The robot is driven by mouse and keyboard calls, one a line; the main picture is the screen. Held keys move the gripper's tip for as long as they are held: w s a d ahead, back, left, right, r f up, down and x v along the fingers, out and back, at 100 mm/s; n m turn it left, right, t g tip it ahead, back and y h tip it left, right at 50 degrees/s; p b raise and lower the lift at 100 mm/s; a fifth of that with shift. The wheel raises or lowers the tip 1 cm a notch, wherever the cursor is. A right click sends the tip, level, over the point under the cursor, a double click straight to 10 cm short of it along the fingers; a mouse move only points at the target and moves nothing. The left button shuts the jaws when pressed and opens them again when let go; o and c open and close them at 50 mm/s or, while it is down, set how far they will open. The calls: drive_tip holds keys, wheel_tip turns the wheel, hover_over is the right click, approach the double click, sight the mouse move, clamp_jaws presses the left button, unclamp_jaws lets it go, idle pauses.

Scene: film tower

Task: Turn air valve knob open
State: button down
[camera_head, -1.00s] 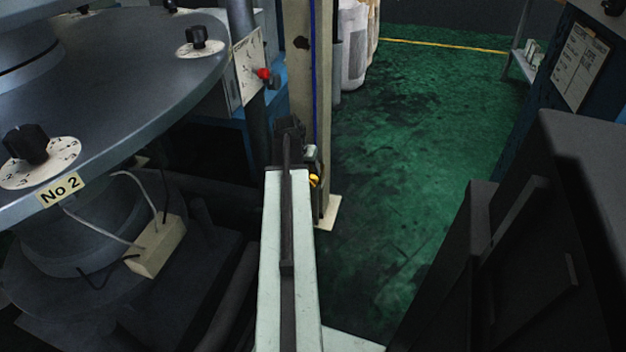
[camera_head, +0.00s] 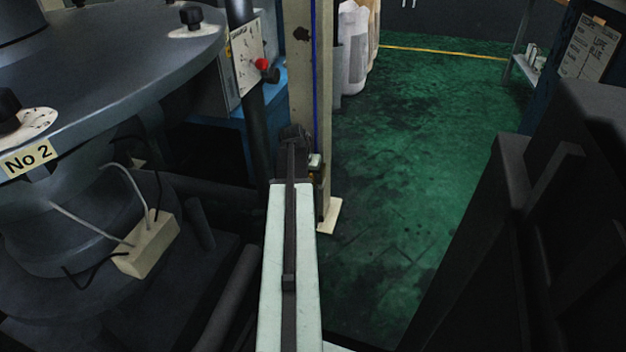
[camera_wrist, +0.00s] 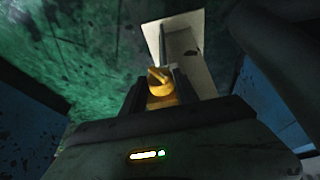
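The air valve knob (camera_wrist: 161,82) is yellow and shows in the middle of the wrist view, in front of the pale post. A raised grip bar crosses its face at a slant. My gripper (camera_wrist: 158,80) has its two dark fingers apart, one on each side of the knob. I cannot tell whether either finger touches it. In the head view my gripper's end is a dark shape (camera_head: 293,138) beside the post, beyond my pale arm link. There the yellow knob is almost wholly hidden, and a small pale block (camera_head: 315,161) shows close by.
The post (camera_head: 323,110) stands on a flat foot plate (camera_head: 331,214). A round grey machine table (camera_head: 130,70) with black knobs fills the left. A control box (camera_head: 246,60) with a red knob (camera_head: 262,64) is behind it. Green floor (camera_head: 410,160) is clear to the right.

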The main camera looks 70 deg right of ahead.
drive_tip(key=shift+s+d, duration=0.2)
drive_tip(key=shift+s, duration=0.1)
drive_tip(key=t, duration=0.2)
drive_tip(key=t+b, duration=0.1)
drive_tip(key=shift+s+d+f+m, duration=0.1)
drive_tip(key=shift+s+f+m, duration=0.15)
drive_tip(key=shift+m, duration=0.15)
drive_tip(key=t+b, duration=0.2)
drive_tip(key=t, duration=0.1)
drive_tip(key=shift+s+f+m, duration=0.1)
drive_tip(key=shift+f+m, duration=0.05)
drive_tip(key=shift+m, duration=0.15)
drive_tip(key=shift+t+b, duration=0.4)
drive_tip(key=shift+t, duration=0.1)
drive_tip(key=shift+w, duration=0.2)
drive_tip(key=c, duration=0.9)
unclamp_jaws()
drive_tip(key=shift+s, duration=0.1)
